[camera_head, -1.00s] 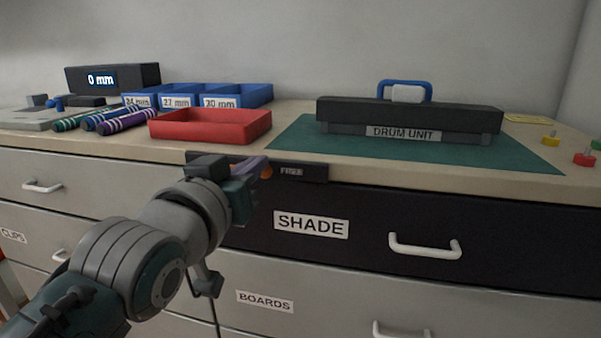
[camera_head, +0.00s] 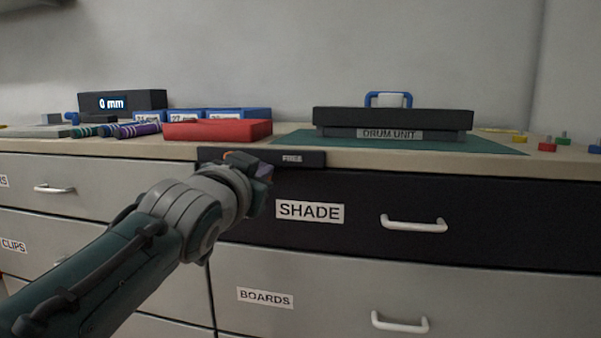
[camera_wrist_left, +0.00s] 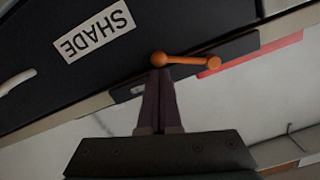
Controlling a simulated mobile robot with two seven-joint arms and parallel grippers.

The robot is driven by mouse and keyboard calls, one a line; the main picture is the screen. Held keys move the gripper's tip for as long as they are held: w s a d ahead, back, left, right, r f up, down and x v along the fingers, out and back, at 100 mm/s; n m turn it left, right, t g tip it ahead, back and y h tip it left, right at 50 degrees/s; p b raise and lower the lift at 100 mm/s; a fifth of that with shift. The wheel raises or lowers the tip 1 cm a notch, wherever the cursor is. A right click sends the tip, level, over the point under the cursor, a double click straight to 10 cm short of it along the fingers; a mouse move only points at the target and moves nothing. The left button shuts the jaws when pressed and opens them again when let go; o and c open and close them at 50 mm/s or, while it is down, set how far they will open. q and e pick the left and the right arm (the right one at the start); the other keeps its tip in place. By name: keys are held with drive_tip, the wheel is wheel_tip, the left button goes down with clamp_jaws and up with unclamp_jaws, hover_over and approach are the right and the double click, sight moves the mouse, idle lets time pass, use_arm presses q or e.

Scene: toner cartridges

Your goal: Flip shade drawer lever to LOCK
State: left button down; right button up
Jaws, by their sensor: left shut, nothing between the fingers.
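The SHADE drawer (camera_head: 480,215) is dark and shut, with a white handle (camera_head: 413,223). A dark plate reading FREE (camera_head: 309,159) sits along the top edge above it. The orange lever (camera_wrist_left: 187,61) shows in the left wrist view, lying nearly crosswise there with a round knob at its left end. My left gripper (camera_wrist_left: 160,73) is shut and empty, its fingertips at the knob; I cannot tell if they touch. In the head view the left gripper (camera_head: 264,170) is in front of the plate's left part and hides most of the lever. My right gripper is not in view.
On the counter above are a red tray (camera_head: 218,131), blue bins (camera_head: 240,114), striped cartridges (camera_head: 135,130) and a black drum unit (camera_head: 393,118) on a green mat (camera_head: 495,146). The BOARDS drawer (camera_head: 330,285) lies below. The space in front of the drawers right of my arm is clear.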

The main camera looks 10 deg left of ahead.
use_arm(q)
drive_tip(key=a+f+m+b, duration=0.1)
drive_tip(key=m, duration=0.2)
drive_tip(key=a+f+m+b, duration=0.1)
drive_tip(key=f+m, duration=0.1)
drive_tip(key=m, duration=0.1)
drive_tip(key=a+f+m+b, duration=0.1)
drive_tip(key=m, duration=0.2)
drive_tip(key=shift+w+f+y+b, duration=0.25)
drive_tip(key=shift+w+y+b, duration=0.05)
drive_tip(key=shift+y+b, duration=0.1)
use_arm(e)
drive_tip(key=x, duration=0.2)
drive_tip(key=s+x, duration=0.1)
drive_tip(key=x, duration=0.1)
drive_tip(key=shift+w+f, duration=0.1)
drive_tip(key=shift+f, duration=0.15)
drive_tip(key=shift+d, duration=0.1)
